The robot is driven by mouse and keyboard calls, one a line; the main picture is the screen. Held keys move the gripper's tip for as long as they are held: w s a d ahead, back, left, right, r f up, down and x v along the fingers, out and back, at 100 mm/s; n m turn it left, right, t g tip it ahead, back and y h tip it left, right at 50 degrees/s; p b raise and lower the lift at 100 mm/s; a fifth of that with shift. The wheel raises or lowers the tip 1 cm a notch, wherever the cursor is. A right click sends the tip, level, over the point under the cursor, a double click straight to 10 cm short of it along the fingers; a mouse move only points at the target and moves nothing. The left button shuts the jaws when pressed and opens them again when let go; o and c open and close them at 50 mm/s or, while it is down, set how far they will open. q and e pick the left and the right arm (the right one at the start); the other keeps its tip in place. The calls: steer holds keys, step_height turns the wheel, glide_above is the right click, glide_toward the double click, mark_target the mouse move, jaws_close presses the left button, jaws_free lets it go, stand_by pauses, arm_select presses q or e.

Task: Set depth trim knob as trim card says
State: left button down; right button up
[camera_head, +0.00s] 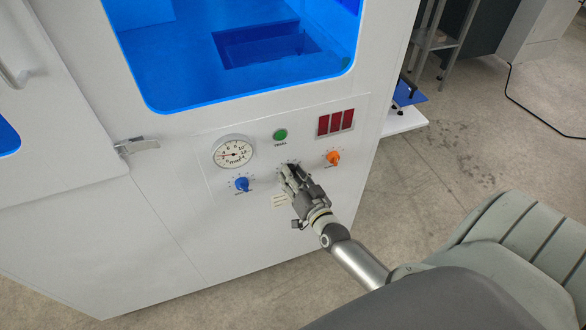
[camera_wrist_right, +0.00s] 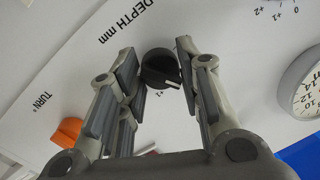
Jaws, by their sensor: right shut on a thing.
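My right gripper (camera_head: 289,173) is at the machine's white front panel. In the wrist view its two fingers (camera_wrist_right: 157,52) are shut on a black round knob (camera_wrist_right: 158,66) with a white pointer line, beside the printed words "DEPTH mm". The pointer aims toward the lower right of that view. In the head view the gripper hides this knob. My left gripper is not in view.
A blue knob (camera_head: 241,184) sits left of the gripper and an orange knob (camera_head: 333,158) to its right. A round gauge (camera_head: 233,152), a green button (camera_head: 281,135) and a red display (camera_head: 336,122) are above. A door latch (camera_head: 136,146) sticks out at left.

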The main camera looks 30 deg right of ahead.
steer(key=shift+n+g+h+p, duration=0.4)
steer(key=shift+n+h+p, duration=0.2)
steer(key=shift+n+p, duration=2.3)
steer(key=shift+n+b, duration=0.4)
steer(key=shift+n, duration=0.2)
steer(key=o, duration=1)
steer(key=v, duration=1.2)
